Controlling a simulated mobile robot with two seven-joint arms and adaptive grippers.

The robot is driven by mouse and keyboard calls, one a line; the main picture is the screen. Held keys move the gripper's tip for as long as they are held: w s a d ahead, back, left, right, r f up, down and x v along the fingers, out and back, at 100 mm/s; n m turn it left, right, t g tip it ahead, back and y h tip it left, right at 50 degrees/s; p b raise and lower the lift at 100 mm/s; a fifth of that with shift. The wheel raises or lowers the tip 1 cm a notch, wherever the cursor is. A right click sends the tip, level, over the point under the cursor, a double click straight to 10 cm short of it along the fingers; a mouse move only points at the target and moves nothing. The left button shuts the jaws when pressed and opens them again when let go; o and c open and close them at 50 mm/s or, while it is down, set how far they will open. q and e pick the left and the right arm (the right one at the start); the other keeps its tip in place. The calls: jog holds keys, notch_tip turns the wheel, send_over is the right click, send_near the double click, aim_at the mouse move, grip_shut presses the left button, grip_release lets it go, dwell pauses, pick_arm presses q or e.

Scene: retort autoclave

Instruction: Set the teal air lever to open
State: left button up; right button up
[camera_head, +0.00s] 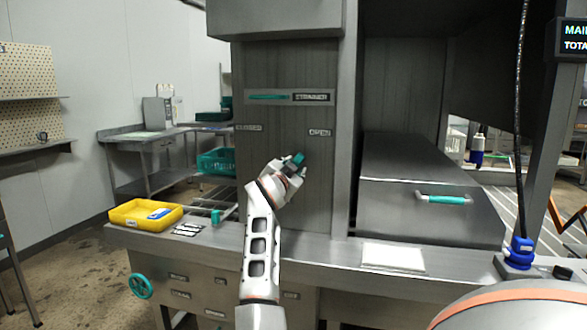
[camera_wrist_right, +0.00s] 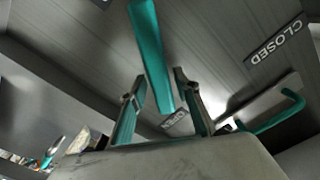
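The teal air lever shows in the wrist view as a flat teal bar (camera_wrist_right: 152,55) that runs down between the fingers of my right gripper (camera_wrist_right: 160,88). The fingers stand apart on both sides of the bar, with a narrow gap visible on each side. In the head view my right gripper (camera_head: 297,163) is in front of the grey panel (camera_head: 285,190), below and left of the OPEN label (camera_head: 319,132). It hides most of the lever there. The CLOSED label (camera_head: 249,127) is further left, and shows in the wrist view too (camera_wrist_right: 275,42). My left gripper is not in view.
A metal box with a teal handle (camera_head: 446,200) stands right of the panel. A yellow tray (camera_head: 145,214) lies left on the ledge. A teal handwheel (camera_head: 141,286) is below. A white sheet (camera_head: 393,257) lies at right.

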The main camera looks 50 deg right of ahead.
jog(key=shift+r, duration=0.1)
notch_tip(320, 180, up, 10)
jog(key=shift+f, duration=0.1)
dwell(0.6)
